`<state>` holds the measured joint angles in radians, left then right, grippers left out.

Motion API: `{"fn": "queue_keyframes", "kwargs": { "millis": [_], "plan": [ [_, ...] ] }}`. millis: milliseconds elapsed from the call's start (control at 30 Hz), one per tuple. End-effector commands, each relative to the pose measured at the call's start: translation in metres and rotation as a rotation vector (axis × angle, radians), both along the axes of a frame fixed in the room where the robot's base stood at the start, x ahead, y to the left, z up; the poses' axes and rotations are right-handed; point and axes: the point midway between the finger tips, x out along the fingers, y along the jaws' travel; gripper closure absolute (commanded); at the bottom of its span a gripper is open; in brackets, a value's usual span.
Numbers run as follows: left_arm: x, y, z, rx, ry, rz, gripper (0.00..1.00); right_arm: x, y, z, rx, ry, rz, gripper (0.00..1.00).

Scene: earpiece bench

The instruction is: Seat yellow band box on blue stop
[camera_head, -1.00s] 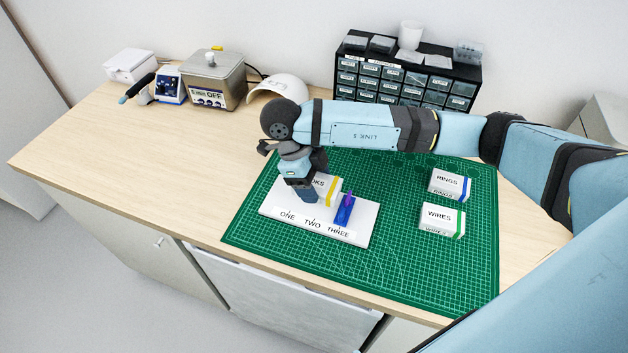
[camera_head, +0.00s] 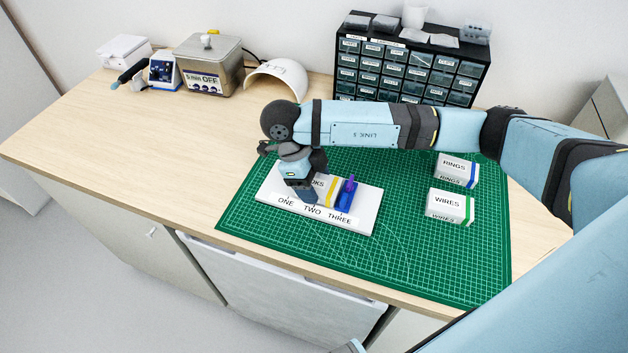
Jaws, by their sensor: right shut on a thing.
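The yellow band box (camera_head: 321,184) is white with dark lettering and a yellow band at its right end. It is on or just above the white board (camera_head: 364,217), whose front edge is labelled ONE, TWO, THREE. The blue stop (camera_head: 344,199), with a purple upright part, stands on the board near THREE. The yellow band is right beside the stop; I cannot tell if they touch. My right gripper (camera_head: 303,195) points down and is shut on the box, hiding its left part. My left gripper is not in view.
A rings box (camera_head: 456,168) and a wires box (camera_head: 448,203) stand on the green mat (camera_head: 400,262) to the right. A drawer cabinet (camera_head: 405,65) stands at the back.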

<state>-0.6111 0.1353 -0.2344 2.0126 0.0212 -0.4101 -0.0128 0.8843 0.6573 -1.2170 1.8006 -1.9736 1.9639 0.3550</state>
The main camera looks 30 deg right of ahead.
Motion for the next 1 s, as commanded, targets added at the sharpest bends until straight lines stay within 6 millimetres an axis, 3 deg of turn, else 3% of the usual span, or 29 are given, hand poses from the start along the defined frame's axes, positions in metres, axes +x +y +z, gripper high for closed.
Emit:
{"fn": "queue_keyframes", "kwargs": {
  "millis": [1000],
  "plan": [
    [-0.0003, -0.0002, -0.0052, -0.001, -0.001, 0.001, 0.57, 0.0000, 0.0002, -0.0044, 0.000, 0.000, 0.000, 0.61]
  ]
}}
